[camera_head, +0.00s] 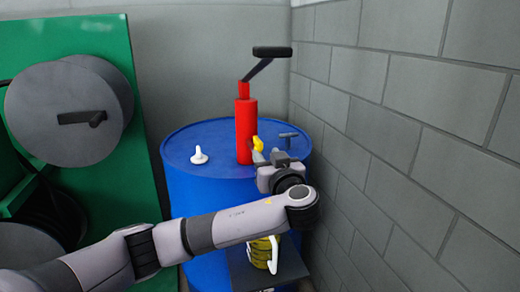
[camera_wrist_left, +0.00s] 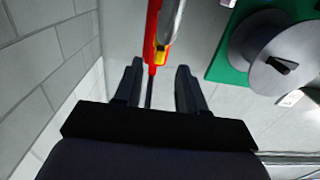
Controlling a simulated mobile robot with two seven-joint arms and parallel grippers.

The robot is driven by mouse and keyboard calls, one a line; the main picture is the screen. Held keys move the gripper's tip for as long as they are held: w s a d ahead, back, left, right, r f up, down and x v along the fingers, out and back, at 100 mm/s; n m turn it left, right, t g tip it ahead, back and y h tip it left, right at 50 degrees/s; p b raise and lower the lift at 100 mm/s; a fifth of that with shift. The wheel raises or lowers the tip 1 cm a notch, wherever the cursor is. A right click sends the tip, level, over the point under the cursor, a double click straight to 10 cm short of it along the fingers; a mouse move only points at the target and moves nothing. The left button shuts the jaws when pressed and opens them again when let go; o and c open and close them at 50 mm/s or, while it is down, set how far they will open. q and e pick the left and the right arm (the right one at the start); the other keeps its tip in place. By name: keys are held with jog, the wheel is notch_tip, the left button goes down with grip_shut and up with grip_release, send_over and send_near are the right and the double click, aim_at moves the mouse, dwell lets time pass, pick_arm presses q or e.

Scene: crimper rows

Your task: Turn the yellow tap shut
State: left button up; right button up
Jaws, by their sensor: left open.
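The yellow tap (camera_head: 258,143) sits on the right side of the red pump (camera_head: 245,120), which stands upright on the blue drum (camera_head: 190,140). My left gripper (camera_head: 270,157) is at the drum's top, close below and to the right of the tap, with its jaws open. In the left wrist view the yellow tap (camera_wrist_left: 161,54) shows ahead of the two spread fingers (camera_wrist_left: 158,82), against the red pump (camera_wrist_left: 153,28). Nothing is seen between the fingertips, and I cannot tell whether they touch the tap. My right gripper is not in view.
A grey block wall (camera_head: 400,120) stands close on the right. A green panel with grey reels (camera_head: 60,110) is at the left. A white fitting (camera_head: 199,155) sits on the drum. A yellow container (camera_head: 259,252) is in front, below my arm.

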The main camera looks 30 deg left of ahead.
aim_at(261, 147)
pick_arm(q)
jog(key=shift+w+a+r, duration=0.25)
jog(key=shift+w+a, duration=0.05)
jog(key=shift+a, duration=0.1)
jog(key=shift+p+x, duration=0.3)
jog(key=shift+x, duration=2.75)
jog(key=shift+f, duration=0.1)
grip_shut()
